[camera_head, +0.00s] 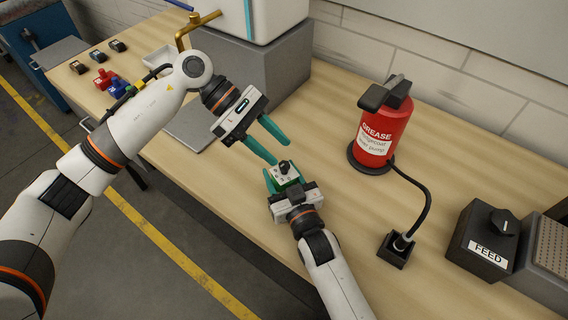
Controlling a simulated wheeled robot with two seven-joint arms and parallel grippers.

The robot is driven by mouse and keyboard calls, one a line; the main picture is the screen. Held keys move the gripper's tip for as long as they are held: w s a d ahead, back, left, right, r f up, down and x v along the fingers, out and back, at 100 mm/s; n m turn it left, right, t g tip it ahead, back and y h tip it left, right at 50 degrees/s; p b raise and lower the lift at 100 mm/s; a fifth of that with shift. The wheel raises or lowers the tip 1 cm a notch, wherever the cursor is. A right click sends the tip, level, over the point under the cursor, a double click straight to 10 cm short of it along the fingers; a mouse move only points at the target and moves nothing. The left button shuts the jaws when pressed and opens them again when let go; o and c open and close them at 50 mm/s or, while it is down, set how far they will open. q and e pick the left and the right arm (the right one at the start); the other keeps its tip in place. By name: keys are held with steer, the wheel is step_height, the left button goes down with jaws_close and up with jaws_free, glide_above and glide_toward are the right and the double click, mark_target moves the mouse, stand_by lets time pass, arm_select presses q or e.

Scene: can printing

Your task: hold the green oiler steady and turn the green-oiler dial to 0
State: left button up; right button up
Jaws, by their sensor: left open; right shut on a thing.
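The green oiler (283,176) is a small green and white block with a black dial (284,167) on its top. It is near the middle of the wooden bench. My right gripper (280,181) comes from below and is shut on the green oiler, with its teal fingers at the sides. My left gripper (268,142) is open just above and left of the oiler, its two teal fingers pointing down toward it. It appears apart from the dial. The number the dial points to is too small to read.
A red grease pump (382,131) stands to the right, its black hose running to a black socket (396,250). A black FEED box (484,241) is at the far right. A grey block (262,72) stands behind. Red (104,79) and blue items lie at the left.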

mark_target(284, 164)
arm_select(q)
steer(key=a+f+n+t+h, duration=0.5)
steer(key=a+f+n+h, duration=0.15)
steer(key=a+h, duration=0.25)
steer(key=shift+m, duration=0.45)
steer(key=d, duration=0.7)
steer(key=d+f, duration=0.1)
steer(key=d, duration=0.3)
steer(key=shift+w+d, duration=0.2)
steer(key=shift+d, duration=0.05)
jaws_close()
steer(key=shift+t, duration=0.3)
